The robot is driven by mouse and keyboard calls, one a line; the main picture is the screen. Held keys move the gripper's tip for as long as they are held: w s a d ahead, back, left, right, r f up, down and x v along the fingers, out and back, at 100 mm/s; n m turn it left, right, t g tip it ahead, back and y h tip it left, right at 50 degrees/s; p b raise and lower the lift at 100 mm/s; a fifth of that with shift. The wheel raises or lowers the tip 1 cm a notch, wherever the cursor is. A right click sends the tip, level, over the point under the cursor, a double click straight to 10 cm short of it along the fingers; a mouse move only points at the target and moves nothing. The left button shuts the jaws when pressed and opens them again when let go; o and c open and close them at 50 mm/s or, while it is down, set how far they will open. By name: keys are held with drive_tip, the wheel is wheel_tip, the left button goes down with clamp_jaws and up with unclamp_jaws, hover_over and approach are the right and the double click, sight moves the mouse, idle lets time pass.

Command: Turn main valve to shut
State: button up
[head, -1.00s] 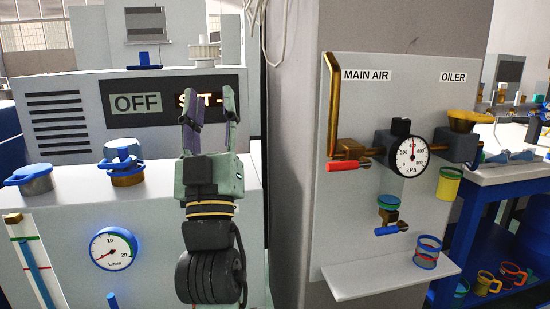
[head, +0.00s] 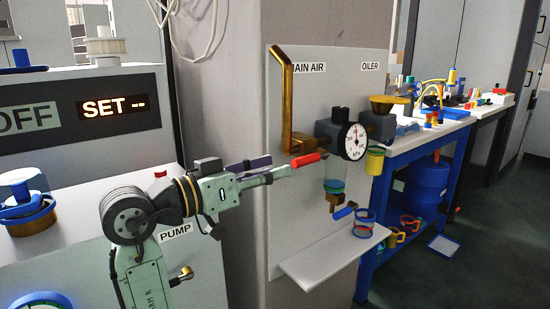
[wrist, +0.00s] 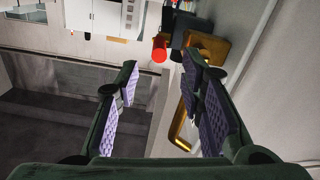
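The main valve's red handle (head: 306,160) sticks out to the left from the brass fitting under the MAIN AIR label (head: 307,67). Its round red end also shows in the wrist view (wrist: 159,54), ahead of the fingers and between their lines. My gripper (head: 280,167) points right at the handle, its tips close to the handle's free end. In the wrist view my gripper (wrist: 165,78) is open with nothing between its pads. The handle does not appear to be between the pads; whether a tip touches it I cannot tell.
A brass pipe (head: 287,100) rises left of the valve. A pressure gauge (head: 352,141) and oiler (head: 384,118) sit to its right. A small shelf (head: 322,262) juts out below. The grey pump cabinet (head: 85,180) stands left. A blue bench (head: 418,150) stands beyond.

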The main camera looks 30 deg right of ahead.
sight(324, 155)
drive_tip(key=d, duration=0.3)
drive_tip(key=d+p, duration=0.1)
drive_tip(key=d, duration=0.6)
drive_tip(key=shift+w+d+p, duration=0.35)
drive_tip(key=shift+p, duration=0.05)
drive_tip(key=shift+c, duration=0.5)
clamp_jaws()
